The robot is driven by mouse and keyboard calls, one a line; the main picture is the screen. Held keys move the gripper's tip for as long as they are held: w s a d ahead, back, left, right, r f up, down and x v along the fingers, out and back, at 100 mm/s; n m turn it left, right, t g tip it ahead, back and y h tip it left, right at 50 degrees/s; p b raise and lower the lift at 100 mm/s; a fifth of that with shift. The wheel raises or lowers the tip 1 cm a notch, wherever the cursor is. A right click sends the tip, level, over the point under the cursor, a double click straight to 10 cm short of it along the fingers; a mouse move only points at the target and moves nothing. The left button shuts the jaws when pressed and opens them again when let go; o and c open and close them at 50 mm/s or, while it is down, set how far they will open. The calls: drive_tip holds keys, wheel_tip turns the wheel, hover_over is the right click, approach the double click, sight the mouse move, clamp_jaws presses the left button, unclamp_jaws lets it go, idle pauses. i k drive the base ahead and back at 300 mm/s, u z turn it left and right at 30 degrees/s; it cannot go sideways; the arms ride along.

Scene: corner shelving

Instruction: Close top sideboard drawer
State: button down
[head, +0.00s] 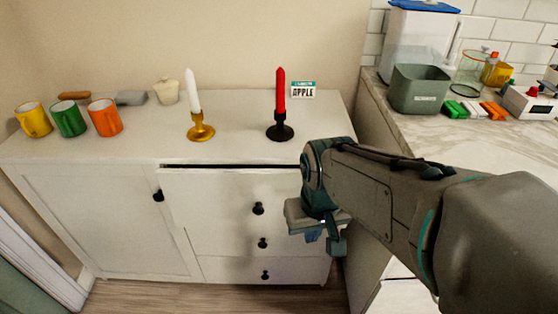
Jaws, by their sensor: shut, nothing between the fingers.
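The white sideboard (90,210) stands against the wall. Its top drawer (215,205) sticks out, with a dark gap along its upper edge below the sideboard top. A round black knob (258,208) is on the drawer front. My gripper (324,239) is shut and empty, pointing down in front of the drawer's right end. My arm and gripper hide that end, and I cannot tell whether the gripper touches the drawer front.
Two lower drawers with black knobs (263,243) and a left door with a knob (158,195) look shut. Mugs (69,120), a white candle (193,92) and a red candle (280,90) stand on top. A counter (460,135) with containers borders the right side.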

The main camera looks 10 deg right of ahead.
sight(196, 196)
drive_tip(key=z, duration=1.75)
drive_tip(key=k, duration=1.1)
drive_tip(key=u, duration=1.2)
drive_tip(key=i, duration=0.5)
drive_tip(key=u, duration=0.1)
